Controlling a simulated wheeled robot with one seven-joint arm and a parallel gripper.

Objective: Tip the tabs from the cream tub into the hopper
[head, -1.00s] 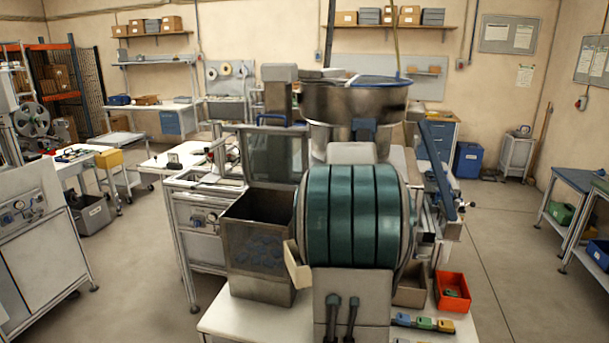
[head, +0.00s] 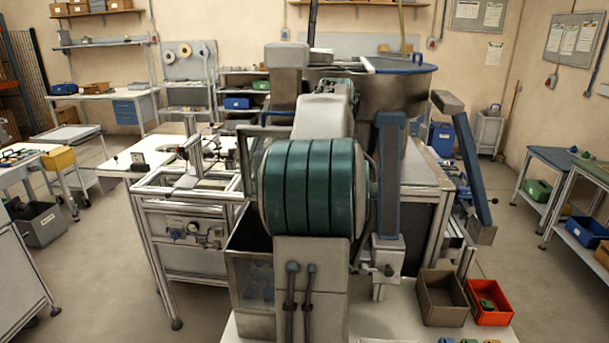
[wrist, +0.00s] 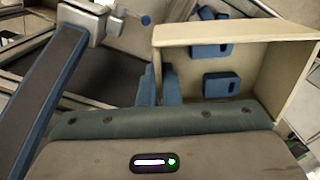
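The cream tub (wrist: 236,34) shows in the wrist view, with several blue tabs (wrist: 222,83) inside. My gripper (wrist: 159,85) has its blue fingers closed on the tub's left wall, one on each side. In the head view my arm hides the gripper and tub. A steel bin that looks like the hopper (head: 238,312) stands at the left of my arm, partly covered by it. Blue tabs show faintly through its front. I cannot tell how far the tub is from its opening.
A steel bowl with a blue rim (head: 400,88) stands behind my arm. A sloping conveyor (head: 462,150) is at its right. A brown bin (head: 443,312) and a red bin (head: 509,316) sit on the white table at front right. A frame bench (head: 150,235) stands left of the steel bin.

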